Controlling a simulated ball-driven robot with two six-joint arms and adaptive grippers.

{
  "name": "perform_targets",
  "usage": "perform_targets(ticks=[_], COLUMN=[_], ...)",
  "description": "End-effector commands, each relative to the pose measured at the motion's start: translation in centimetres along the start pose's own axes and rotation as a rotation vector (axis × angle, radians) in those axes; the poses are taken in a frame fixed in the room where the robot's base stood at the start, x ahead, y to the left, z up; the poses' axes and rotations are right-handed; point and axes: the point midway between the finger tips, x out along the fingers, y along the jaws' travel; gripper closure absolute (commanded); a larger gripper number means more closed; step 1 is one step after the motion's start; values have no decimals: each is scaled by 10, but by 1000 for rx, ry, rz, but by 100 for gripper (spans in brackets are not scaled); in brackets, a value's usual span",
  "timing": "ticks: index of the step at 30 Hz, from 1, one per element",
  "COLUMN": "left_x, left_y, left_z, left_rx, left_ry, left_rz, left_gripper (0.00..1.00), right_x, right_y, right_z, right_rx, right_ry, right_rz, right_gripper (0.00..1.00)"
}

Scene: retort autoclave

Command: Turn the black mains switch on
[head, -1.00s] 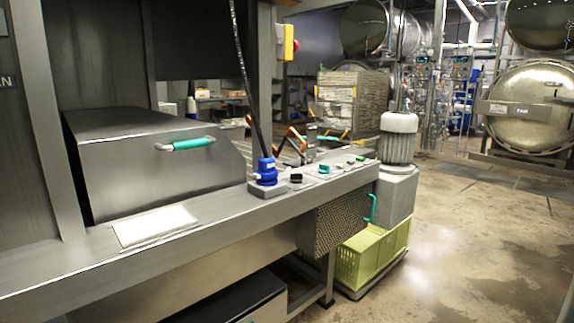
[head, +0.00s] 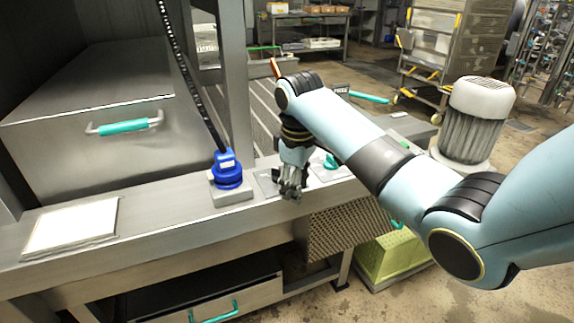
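The black mains switch is hidden in the head view now, behind my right gripper; a black knob showed earlier just right of the blue plug. My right gripper (head: 290,190) points down at the counter's control strip, over the plate right of the blue plug (head: 227,172). Its fingers look close together, but I cannot tell whether they are open, shut or touching the knob. A teal knob (head: 330,162) is just right of the gripper. My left gripper is not in view.
A steel counter (head: 170,213) runs across the front, with a white board (head: 70,228) at left. A steel box with a teal handle (head: 124,127) stands behind it. A grey motor (head: 474,112) and green crate (head: 392,258) are at right.

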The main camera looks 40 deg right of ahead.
Motion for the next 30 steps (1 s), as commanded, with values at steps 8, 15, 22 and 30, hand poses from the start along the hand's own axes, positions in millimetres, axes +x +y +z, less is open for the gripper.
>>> perform_targets(ticks=[8, 15, 22, 30], left_x=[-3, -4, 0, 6], left_y=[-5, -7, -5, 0], left_z=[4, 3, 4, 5], left_rx=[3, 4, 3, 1], left_ry=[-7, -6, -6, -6], left_rz=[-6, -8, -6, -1], left_gripper=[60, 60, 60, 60], right_x=[-60, -91, -56, -5], right_y=[42, 60, 56, 51], right_z=[-43, -59, -57, -55], right_rx=[-76, -118, -121, -120], right_ry=[-28, -37, -41, -39], right_rz=[-55, -92, -95, -94], right_gripper=[63, 63, 63, 63])
